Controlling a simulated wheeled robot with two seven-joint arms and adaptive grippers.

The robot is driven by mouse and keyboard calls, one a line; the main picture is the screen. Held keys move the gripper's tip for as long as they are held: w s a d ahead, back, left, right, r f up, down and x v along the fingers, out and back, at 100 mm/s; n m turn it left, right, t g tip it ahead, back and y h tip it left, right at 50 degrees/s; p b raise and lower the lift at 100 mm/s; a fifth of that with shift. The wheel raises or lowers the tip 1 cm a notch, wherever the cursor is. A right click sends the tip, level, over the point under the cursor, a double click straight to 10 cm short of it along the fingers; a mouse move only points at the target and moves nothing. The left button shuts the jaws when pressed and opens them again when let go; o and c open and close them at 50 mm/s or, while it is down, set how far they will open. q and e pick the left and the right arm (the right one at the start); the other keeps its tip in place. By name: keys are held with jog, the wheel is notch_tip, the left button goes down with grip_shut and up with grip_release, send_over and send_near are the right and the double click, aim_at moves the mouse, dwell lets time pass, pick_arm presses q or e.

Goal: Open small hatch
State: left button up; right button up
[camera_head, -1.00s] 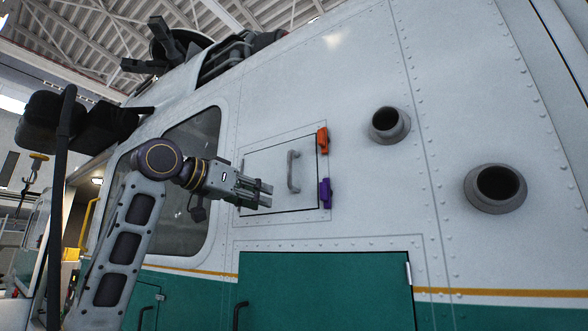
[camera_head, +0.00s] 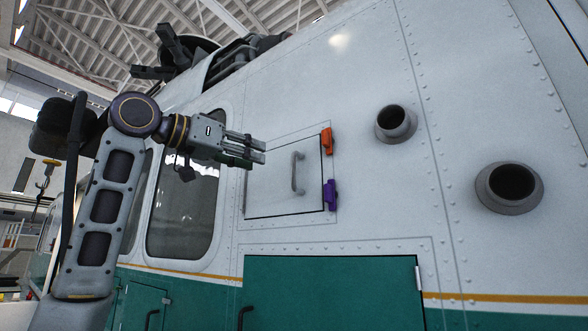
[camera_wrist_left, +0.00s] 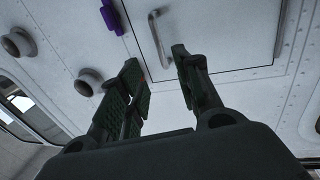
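The small hatch (camera_head: 270,190) is a white square panel in the helicopter's side. It looks closed, with its edges flush. A grey vertical bar handle (camera_head: 297,172) sits near its right side. An orange latch (camera_head: 326,142) and a purple latch (camera_head: 330,195) sit along its right edge. My left gripper (camera_head: 262,151) is left of the handle in the head view, apart from it. In the left wrist view the open, empty fingers (camera_wrist_left: 160,72) point at the hatch (camera_wrist_left: 225,35), with the handle (camera_wrist_left: 158,38) beyond them. The purple latch (camera_wrist_left: 111,16) shows there too. My right gripper is out of view.
Two round grey ports (camera_head: 396,124) and (camera_head: 509,188) stick out of the hull to the right. A larger green door (camera_head: 330,290) lies below the hatch. A window (camera_head: 185,195) is behind my left arm.

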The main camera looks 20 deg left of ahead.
aim_at(294, 183)
pick_arm(q)
jog(key=p+x, duration=0.4)
jog(key=x, duration=0.9)
jog(key=shift+w+d, duration=0.25)
jog(key=shift+c, duration=0.3)
grip_shut()
